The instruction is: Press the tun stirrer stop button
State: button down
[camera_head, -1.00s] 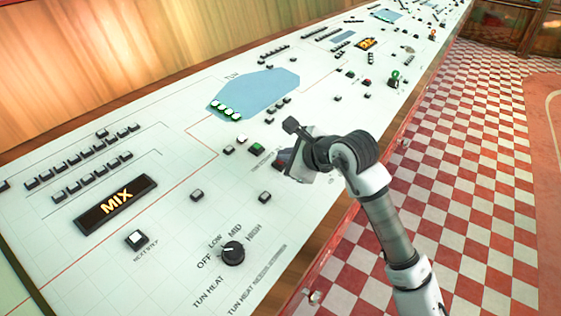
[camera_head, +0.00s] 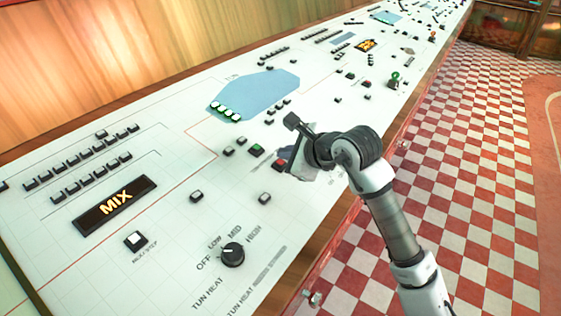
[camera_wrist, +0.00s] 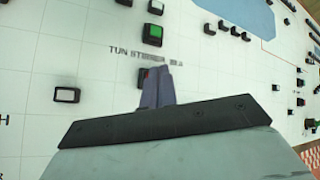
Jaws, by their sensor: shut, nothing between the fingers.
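A red button (camera_head: 281,163) shows in the head view on the white console, close beside my gripper (camera_head: 291,173) and partly covered by it. A green button (camera_head: 257,149) lies just left of it; it also shows in the wrist view (camera_wrist: 152,34). The printed label "TUN STIRRER" (camera_wrist: 137,52) is below the green button in the wrist view. My gripper's fingers (camera_wrist: 157,74) are together and empty, pointing at the panel just below that label. I cannot tell whether the fingertips touch anything.
The white console (camera_head: 160,255) carries several dark buttons, a lit MIX display (camera_head: 116,203) and a black tun heat knob (camera_head: 232,254). A blue tun shape (camera_head: 258,92) with lit green lamps lies farther back. Checkered floor (camera_head: 470,190) is open on the right.

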jog(key=shift+r, duration=0.2)
jog(key=shift+s+d+r+p, duration=0.15)
jog(key=shift+r+p, duration=0.1)
jog(key=shift+r, duration=0.55)
jog(key=shift+s+d+r+p, duration=0.1)
jog(key=shift+r+p, duration=0.15)
jog(key=shift+r, duration=0.5)
jog(key=shift+s+d+r+p, duration=0.15)
jog(key=shift+r+p, duration=0.1)
jog(key=shift+r, duration=0.55)
jog(key=shift+w, duration=0.1)
